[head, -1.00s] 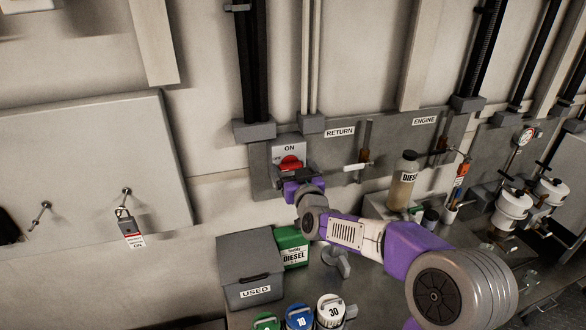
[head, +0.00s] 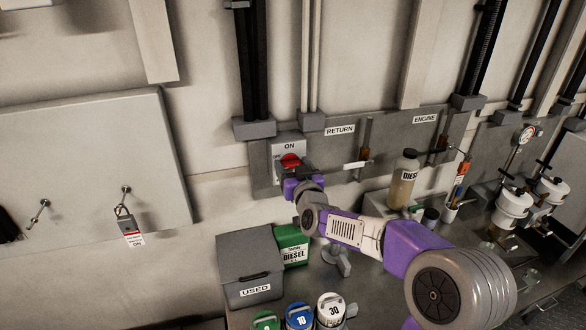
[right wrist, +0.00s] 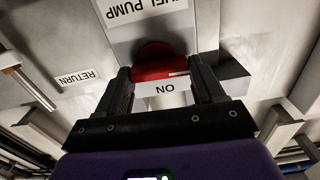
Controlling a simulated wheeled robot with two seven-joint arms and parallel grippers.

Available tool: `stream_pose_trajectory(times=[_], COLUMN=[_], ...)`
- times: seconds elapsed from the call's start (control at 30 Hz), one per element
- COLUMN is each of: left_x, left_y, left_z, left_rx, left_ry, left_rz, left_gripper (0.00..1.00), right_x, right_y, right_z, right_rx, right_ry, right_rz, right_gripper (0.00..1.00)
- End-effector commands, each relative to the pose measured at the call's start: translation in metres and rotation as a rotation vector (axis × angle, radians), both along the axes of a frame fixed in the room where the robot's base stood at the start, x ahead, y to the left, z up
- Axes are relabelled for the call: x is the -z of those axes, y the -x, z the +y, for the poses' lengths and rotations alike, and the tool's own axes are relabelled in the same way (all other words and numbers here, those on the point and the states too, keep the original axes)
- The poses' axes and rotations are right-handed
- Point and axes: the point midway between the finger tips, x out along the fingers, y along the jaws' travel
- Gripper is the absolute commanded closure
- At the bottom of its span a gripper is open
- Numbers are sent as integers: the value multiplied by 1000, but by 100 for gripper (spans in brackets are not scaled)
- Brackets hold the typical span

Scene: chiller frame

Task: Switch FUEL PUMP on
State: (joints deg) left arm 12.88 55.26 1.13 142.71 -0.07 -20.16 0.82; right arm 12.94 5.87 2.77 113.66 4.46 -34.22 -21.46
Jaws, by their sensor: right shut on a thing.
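The FUEL PUMP switch is a red rotary knob (head: 290,160) on a light plate (head: 287,147) marked ON at its top, on the grey wall panel. In the right wrist view, which is upside down, the red knob (right wrist: 155,68) sits between the two dark fingers, with a white mark at its right end. The ON word is below it and the FUEL PUMP label (right wrist: 140,7) is above. My right gripper (head: 297,171) is shut on the knob, its fingers partly covering it in the head view. My left gripper is not in view.
A RETURN valve handle (head: 357,165) sticks out right of the switch. A diesel bottle (head: 403,180) stands on the bench farther right. A grey USED box (head: 248,262), a green diesel can (head: 291,240) and several lidded containers sit below. A padlock (head: 124,215) hangs at left.

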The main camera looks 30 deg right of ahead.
Motion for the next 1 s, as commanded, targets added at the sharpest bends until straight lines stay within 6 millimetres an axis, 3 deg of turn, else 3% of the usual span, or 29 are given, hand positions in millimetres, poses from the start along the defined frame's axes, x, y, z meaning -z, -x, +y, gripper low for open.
stream_pose_trajectory(times=[0.27, 1.0], left_x=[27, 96], left_y=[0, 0], left_z=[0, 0], left_rx=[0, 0], left_ry=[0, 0], left_rz=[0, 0], left_gripper=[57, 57], right_x=[3, 4], right_y=[0, 1], right_z=[-1, -4], right_rx=[-1, -2], right_ry=[-164, -847], right_rz=[-44, -204], right_gripper=[62, 62])
